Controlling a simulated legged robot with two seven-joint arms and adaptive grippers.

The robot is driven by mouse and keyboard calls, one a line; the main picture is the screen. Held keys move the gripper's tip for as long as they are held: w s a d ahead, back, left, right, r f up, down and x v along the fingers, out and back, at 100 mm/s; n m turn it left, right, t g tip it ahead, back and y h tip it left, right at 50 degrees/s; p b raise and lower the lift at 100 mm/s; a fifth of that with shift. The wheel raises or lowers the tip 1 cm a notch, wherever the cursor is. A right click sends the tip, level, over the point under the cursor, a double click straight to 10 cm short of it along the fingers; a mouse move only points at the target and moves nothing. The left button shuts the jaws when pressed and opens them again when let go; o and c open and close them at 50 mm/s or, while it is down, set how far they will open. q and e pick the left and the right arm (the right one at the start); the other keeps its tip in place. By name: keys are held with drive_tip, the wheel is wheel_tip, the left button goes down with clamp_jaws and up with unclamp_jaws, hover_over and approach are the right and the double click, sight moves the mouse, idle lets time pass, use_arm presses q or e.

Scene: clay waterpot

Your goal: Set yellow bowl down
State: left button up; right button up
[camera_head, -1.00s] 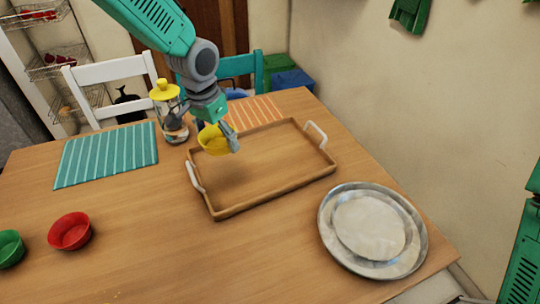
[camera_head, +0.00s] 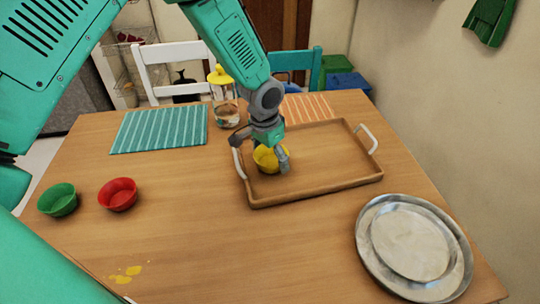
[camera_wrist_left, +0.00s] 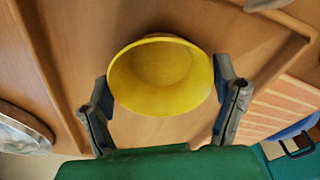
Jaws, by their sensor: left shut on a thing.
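The yellow bowl (camera_head: 268,158) is at the left part of the wooden tray (camera_head: 320,190) in the head view. My left gripper (camera_head: 264,150) is shut on the bowl, with a finger on either side of it. In the left wrist view the yellow bowl (camera_wrist_left: 160,75) sits between the two fingers of my left gripper (camera_wrist_left: 165,95), its opening visible and empty. The bowl is low over the tray floor; I cannot tell whether it touches it. My right gripper is not in view.
A red bowl (camera_head: 118,194) and a green bowl (camera_head: 58,199) stand at the left. A metal plate (camera_head: 415,245) lies at the front right. A jar with a yellow lid (camera_head: 224,98) stands behind the tray. The tray's right half is clear.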

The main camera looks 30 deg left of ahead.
use_arm(q)
drive_tip(key=shift+d+f, duration=0.1)
drive_tip(key=shift+d, duration=0.05)
drive_tip(key=o, duration=1.2)
drive_tip(key=shift+a, duration=0.25)
drive_tip(key=shift+a+r, duration=0.1)
drive_tip(key=shift+r, duration=0.15)
wheel_tip(320, 180, up, 12)
drive_tip(key=s+p, duration=0.1)
drive_tip(key=shift+s+a+f+p, duration=0.15)
drive_tip(key=shift+s+a+p, duration=0.05)
drive_tip(key=shift+p, duration=0.15)
drive_tip(key=shift+d, duration=0.15)
